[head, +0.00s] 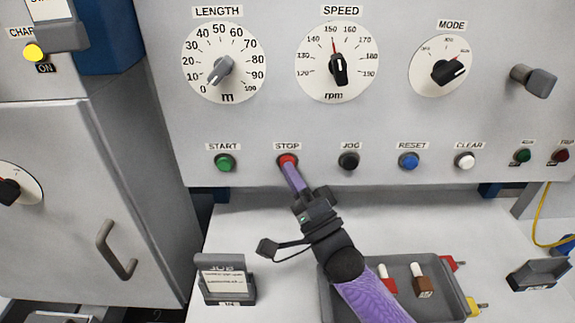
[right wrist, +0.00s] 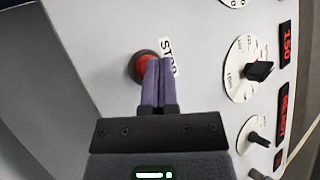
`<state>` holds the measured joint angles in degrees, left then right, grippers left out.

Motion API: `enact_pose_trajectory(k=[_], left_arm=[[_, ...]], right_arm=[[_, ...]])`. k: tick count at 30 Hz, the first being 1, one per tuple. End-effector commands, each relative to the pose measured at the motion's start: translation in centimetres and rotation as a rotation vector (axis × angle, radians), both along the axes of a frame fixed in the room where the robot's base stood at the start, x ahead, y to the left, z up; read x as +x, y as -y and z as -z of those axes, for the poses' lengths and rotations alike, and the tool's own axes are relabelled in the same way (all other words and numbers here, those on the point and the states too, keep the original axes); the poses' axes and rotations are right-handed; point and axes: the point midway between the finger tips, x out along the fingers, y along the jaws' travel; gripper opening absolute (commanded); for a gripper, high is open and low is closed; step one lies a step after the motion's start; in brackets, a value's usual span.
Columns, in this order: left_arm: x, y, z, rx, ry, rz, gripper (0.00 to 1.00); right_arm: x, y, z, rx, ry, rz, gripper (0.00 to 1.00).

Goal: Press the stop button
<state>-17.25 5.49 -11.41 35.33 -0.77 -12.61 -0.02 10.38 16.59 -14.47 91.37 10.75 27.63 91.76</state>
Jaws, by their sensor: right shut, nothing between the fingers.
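The red stop button (head: 288,160) sits under the STOP label in the button row on the grey control panel (head: 400,125). My right gripper (head: 290,168) is shut and empty, with its purple fingertips at the lower part of the button. In the right wrist view the fingertips (right wrist: 158,62) overlap the right side of the red button (right wrist: 145,67) and part of the STOP label (right wrist: 168,55). Whether the button is pushed in cannot be told. My left gripper is not in view.
The green start button (head: 224,162) is to the left and the black jog button (head: 348,161) to the right. Dials are above. A grey tray (head: 335,298) and a job card holder (head: 226,284) stand on the white shelf below.

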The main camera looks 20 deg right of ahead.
Motion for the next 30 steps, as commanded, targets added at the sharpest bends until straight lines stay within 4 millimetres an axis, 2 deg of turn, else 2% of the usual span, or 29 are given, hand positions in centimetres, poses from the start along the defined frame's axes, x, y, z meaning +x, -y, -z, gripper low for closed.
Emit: enact_pose_trajectory(k=[7,16,24,30], left_arm=[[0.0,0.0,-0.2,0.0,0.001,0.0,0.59],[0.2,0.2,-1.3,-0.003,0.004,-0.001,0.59],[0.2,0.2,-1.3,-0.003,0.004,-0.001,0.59],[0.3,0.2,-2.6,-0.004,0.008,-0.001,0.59]], right_arm=[[-0.2,0.0,-0.1,0.0,-0.001,0.0,0.0],[-1.7,-0.4,-0.1,0.001,0.0,0.0,0.0],[-1.8,-0.5,0.0,0.0,0.0,0.0,0.0],[-3.5,-1.0,-0.2,0.001,-0.001,0.0,0.0]])
